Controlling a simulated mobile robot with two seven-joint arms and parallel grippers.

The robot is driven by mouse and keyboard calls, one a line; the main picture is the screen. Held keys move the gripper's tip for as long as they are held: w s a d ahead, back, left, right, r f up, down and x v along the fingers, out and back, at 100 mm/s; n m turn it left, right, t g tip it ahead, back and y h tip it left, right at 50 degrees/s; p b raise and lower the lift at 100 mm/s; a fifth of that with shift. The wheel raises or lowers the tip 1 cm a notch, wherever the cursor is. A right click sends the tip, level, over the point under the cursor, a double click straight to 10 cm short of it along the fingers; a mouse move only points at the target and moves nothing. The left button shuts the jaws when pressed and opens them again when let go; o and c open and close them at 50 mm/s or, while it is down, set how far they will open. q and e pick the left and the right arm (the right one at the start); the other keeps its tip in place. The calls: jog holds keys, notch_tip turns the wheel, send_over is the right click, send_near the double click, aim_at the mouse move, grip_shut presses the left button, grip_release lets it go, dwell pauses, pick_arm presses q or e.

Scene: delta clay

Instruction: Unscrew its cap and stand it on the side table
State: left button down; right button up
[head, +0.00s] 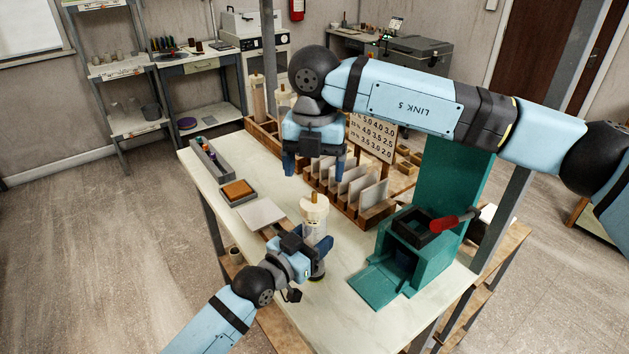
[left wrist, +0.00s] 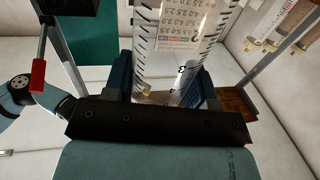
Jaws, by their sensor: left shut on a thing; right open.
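A clear cylinder (head: 314,229) with black graduation marks stands upright near the front of the pale table, a cream cap (head: 313,205) on its top. I cannot tell whether its base touches the table. My left gripper (head: 318,256) is shut around its lower body. In the left wrist view the marked clear wall of the cylinder (left wrist: 175,45) shows between the blue fingers (left wrist: 168,88). My right gripper (head: 314,167) points down, open and empty, above and apart from the cap. Which table is the side table is not clear; a small grey table (head: 213,64) stands at the back left.
A green press with a red handle (head: 405,253) stands right of the cylinder. A wooden rack of pale tiles (head: 374,211) and a number board (head: 372,137) are behind it. A white tile (head: 261,213), an orange block (head: 238,190) and a grey tray (head: 208,160) lie left.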

aim_at(314, 192)
jog(key=m, duration=0.6)
jog(key=shift+m, duration=0.4)
jog(key=m, duration=0.6)
jog(key=shift+m, duration=0.3)
notch_tip(314, 192, down, 8)
jog(key=shift+f, duration=0.1)
jog(key=shift+c, duration=0.2)
